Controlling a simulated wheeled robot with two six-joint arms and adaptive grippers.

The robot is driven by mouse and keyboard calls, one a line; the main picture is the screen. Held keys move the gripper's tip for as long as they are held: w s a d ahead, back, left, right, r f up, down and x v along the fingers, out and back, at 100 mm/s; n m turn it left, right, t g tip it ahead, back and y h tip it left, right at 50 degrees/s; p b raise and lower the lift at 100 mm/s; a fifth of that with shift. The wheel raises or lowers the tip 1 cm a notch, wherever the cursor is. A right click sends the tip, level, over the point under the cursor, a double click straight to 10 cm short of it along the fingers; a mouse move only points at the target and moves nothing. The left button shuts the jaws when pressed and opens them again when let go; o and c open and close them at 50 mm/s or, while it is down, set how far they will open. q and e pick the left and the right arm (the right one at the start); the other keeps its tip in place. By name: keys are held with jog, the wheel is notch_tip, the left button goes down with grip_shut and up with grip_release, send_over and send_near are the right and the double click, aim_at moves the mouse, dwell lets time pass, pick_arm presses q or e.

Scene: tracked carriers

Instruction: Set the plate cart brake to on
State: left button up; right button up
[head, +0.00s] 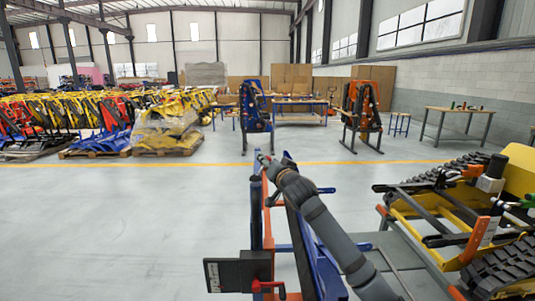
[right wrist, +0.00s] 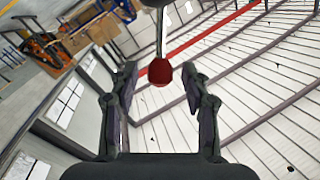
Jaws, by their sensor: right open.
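The plate cart (head: 318,262) stands in front of me in the head view, a blue and orange frame with upright posts. A black box with a red lever (head: 268,287) and a white label plate sits low on its left side. My right gripper (head: 263,160) is at the top of the cart's upright posts. In the right wrist view, my right gripper (right wrist: 161,77) is open, with a red knob (right wrist: 160,72) on a metal rod between its fingertips. Gaps show on both sides of the knob. I cannot tell whether this knob belongs to the brake. My left gripper is not in view.
A yellow tracked carrier (head: 412,205) with black tracks stands close on the right. Two upright chair-like carriers (head: 362,112) stand farther back. Pallets of yellow and blue parts (head: 168,135) are at the left.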

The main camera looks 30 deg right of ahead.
jog(key=shift+x, duration=0.8)
grip_shut()
